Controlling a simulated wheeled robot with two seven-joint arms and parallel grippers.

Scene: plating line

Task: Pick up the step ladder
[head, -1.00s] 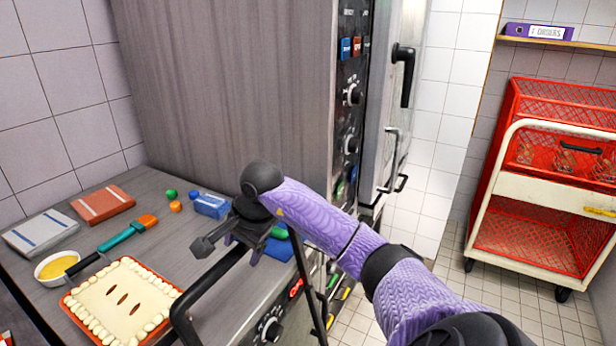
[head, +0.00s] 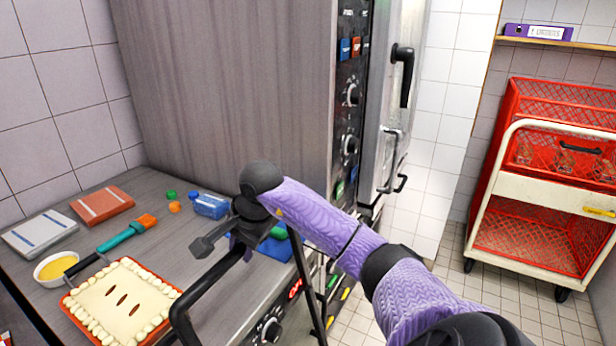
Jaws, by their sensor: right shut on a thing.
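The step ladder (head: 204,283) shows as a black tubular frame in the lower middle of the head view. Its bent top bar stands in front of the counter's front edge, and thin dark legs run down to the right of it. My right gripper (head: 240,248) is shut on the upper part of this bar. My purple arm comes in from the lower right and hides part of the ladder. The ladder's lower end is out of the picture. My left gripper is not in view.
A tall oven (head: 230,80) stands behind. A red cart (head: 527,240) is at right, with tiled floor between.

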